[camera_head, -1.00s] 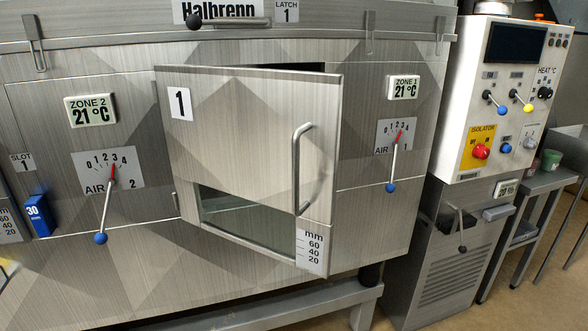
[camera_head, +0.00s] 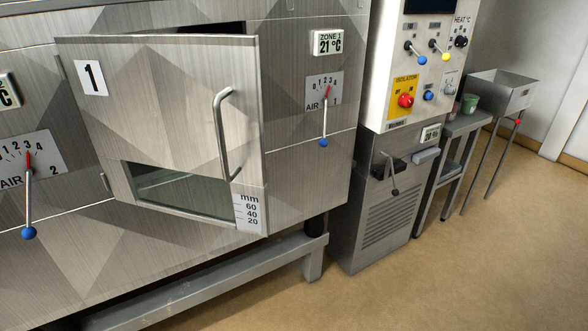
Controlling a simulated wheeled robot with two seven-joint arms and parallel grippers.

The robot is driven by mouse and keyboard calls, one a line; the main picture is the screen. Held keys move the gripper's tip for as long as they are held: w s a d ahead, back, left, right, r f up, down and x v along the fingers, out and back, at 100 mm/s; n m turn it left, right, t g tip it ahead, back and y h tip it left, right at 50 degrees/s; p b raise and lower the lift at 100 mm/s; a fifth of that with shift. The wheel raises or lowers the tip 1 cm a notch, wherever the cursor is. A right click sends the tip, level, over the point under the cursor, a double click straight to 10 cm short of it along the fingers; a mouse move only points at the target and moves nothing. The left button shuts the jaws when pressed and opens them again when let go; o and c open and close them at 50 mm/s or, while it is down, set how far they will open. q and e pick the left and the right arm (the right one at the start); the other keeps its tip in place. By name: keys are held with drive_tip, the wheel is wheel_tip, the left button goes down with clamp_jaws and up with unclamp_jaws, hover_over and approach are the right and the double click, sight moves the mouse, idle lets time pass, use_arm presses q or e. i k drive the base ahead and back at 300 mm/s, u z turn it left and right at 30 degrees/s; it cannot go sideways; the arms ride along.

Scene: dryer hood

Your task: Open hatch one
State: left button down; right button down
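Hatch one (camera_head: 165,95) is a brushed-metal door with a black "1" label at its upper left. It stands partly open, with its right edge swung out from the dryer front and a dark gap showing above its top edge. Its hinges are on the left side. A vertical bar handle (camera_head: 224,134) sits near the right edge. A window (camera_head: 178,190) is low in the door, and an mm scale label (camera_head: 249,211) is at its lower right corner. Neither of my grippers shows in the view.
Levers with blue knobs flank the hatch, at the Air 1 dial (camera_head: 324,120) and the Air 2 dial (camera_head: 28,185). A control cabinet (camera_head: 380,190) stands to the right, then a small side table (camera_head: 468,122) and a steel basin (camera_head: 502,92). The floor (camera_head: 440,275) at the front right is clear.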

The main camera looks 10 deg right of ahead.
sight(191, 103)
drive_tip(key=z, duration=1.4)
drive_tip(key=i, duration=1.95)
drive_tip(key=u, duration=3.7)
